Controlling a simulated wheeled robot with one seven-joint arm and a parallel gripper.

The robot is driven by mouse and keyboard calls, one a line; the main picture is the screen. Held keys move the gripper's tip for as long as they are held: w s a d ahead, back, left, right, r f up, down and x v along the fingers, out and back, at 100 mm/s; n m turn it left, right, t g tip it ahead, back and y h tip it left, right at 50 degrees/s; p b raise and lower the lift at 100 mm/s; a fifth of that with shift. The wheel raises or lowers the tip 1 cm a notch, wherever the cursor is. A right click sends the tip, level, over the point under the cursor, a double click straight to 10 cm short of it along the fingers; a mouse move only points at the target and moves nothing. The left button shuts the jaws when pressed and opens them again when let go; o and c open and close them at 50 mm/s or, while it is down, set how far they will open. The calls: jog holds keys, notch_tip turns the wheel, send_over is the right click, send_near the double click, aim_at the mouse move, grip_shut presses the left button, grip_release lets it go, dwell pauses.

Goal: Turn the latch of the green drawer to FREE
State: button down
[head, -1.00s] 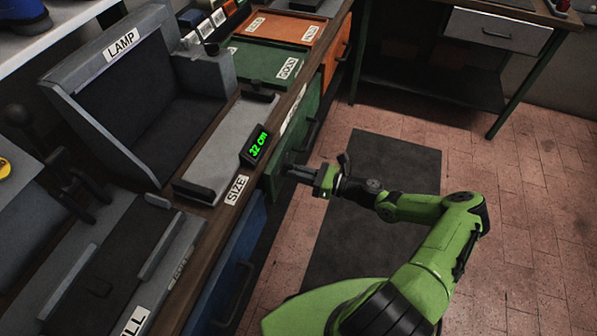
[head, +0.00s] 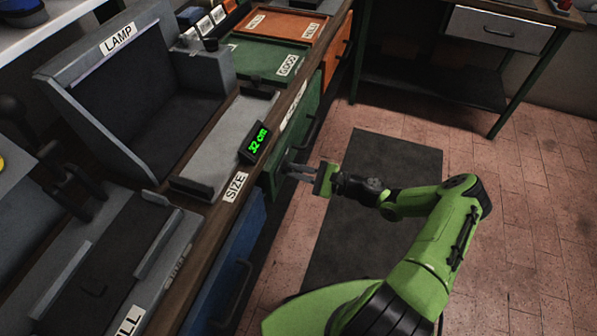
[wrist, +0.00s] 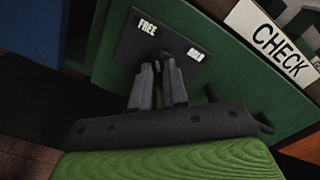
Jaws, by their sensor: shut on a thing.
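A dark latch plate (wrist: 180,32) on that face carries a FREE label (wrist: 148,27) and a second small label (wrist: 195,53) that I cannot read. My gripper (wrist: 158,72) is shut on the dark latch (wrist: 156,54) in front of the plate. The fingers hide most of the latch, so I cannot tell its exact angle. In the head view my gripper (head: 287,167) reaches the drawer front from the right.
A blue drawer (head: 228,262) is to the near side and an orange drawer (head: 338,50) to the far side. The bench-top edge with the SIZE label (head: 236,187) overhangs near my gripper. The floor mat (head: 350,215) is clear.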

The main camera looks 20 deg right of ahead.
jog(key=shift+n, duration=0.6)
jog(key=c, duration=1.1)
grip_release()
jog(key=shift+c, duration=0.2)
jog(key=shift+d, duration=0.1)
jog(key=p+v, duration=0.1)
jog(key=v, duration=1.4)
jog(key=shift+s+d, duration=0.25)
jog(key=shift+r, duration=0.1)
